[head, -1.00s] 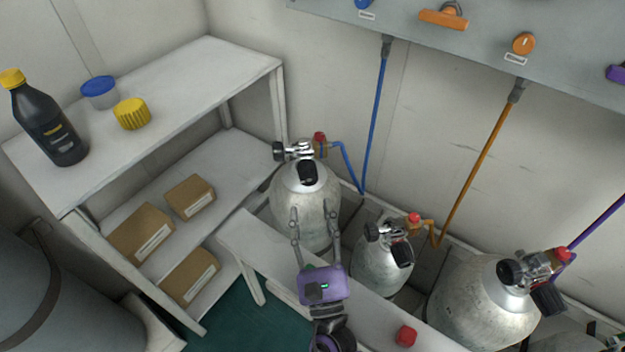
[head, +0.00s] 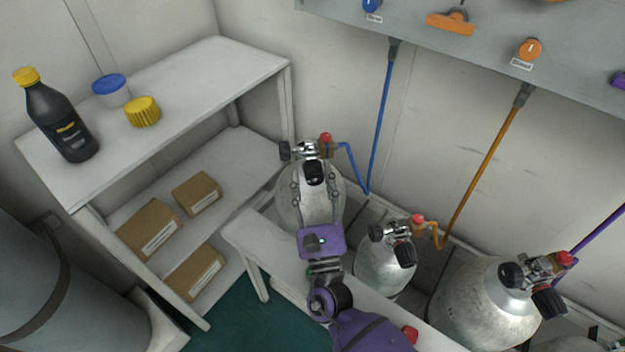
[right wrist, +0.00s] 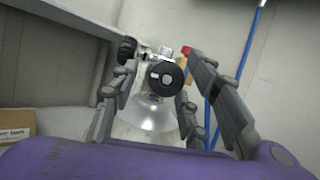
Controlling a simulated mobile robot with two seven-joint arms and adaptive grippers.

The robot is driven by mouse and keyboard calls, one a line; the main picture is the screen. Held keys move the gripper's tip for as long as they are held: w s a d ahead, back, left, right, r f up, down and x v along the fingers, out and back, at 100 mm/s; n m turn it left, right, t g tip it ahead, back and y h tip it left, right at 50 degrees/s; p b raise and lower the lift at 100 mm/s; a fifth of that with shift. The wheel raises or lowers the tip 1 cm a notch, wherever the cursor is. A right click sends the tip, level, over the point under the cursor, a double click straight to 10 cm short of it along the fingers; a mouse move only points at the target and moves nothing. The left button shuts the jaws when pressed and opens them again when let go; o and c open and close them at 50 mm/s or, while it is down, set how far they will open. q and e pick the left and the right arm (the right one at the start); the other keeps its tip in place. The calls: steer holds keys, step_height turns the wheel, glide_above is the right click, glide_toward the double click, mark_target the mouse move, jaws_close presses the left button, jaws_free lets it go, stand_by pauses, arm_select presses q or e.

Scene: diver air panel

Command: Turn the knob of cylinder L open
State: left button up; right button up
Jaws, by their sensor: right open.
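The grey cylinder (head: 290,205) with the blue hose stands leftmost in the row; I see no letter on it, so I cannot confirm it is cylinder L. Its black front knob (head: 314,172) faces my right gripper (head: 315,180). The right gripper is open, with one finger on each side of this knob. In the right wrist view, the round knob (right wrist: 166,77) with its pale centre mark lies between the fingers (right wrist: 162,70), with gaps on both sides. A second black knob (head: 285,151) sticks out left of the valve. My left gripper is out of view.
A white bench (head: 258,250) runs in front of the cylinders, under my right arm. A middle cylinder (head: 385,272) with an orange hose and a larger one (head: 475,300) stand to the right. A white shelf (head: 190,75) is at left.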

steer(key=c, duration=1)
steer(key=shift+a+f+m+h+b, duration=0.1)
steer(key=shift+m+h+b, duration=0.3)
steer(key=shift+m+b, duration=0.3)
steer(key=shift+m+h+b, duration=0.6)
steer(key=shift+m+b, duration=0.05)
steer(key=shift+m, duration=0.75)
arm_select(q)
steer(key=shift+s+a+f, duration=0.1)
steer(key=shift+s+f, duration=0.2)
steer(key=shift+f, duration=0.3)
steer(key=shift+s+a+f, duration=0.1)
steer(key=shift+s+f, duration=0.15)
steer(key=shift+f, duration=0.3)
arm_select(e)
steer(key=shift+a+r, duration=0.1)
steer(key=shift+r, duration=0.1)
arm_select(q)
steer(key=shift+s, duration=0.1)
